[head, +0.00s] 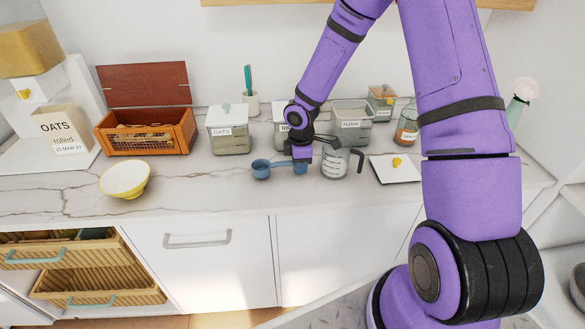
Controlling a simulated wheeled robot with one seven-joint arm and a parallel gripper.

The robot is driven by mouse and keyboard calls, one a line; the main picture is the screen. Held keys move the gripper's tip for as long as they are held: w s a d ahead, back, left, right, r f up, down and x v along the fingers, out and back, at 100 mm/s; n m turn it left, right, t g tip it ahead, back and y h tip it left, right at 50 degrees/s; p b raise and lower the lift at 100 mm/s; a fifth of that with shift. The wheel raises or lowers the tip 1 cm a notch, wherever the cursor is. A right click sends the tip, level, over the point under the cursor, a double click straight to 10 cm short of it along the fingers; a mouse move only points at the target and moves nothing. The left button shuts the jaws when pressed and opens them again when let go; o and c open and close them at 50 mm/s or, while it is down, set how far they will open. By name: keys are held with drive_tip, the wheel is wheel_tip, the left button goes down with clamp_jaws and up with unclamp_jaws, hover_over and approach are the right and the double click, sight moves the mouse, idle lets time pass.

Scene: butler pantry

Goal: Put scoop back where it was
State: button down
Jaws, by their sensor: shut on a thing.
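The blue scoop (261,170) is low over the counter in front of the canisters, with its bowl to the left and its handle running right. My gripper (301,158) points down and is shut on the scoop's handle. I cannot tell whether the scoop touches the counter. A clear canister labelled oats (229,143) stands behind and left of the scoop. Another canister (281,138) is partly hidden behind my gripper. A canister labelled flour (351,137) stands to the right of my gripper.
A measuring jug (334,163) stands close right of my gripper. A white board (382,173) with a yellow item lies farther right. A yellow-white bowl (124,181) and open wooden box (147,138) are left. Counter (200,185) between bowl and scoop is clear. Left drawers (90,285) are open.

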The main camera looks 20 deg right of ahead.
drive_tip(key=shift+f, duration=0.35)
drive_tip(key=c, duration=1.1)
unclamp_jaws()
drive_tip(key=shift+f, duration=0.1)
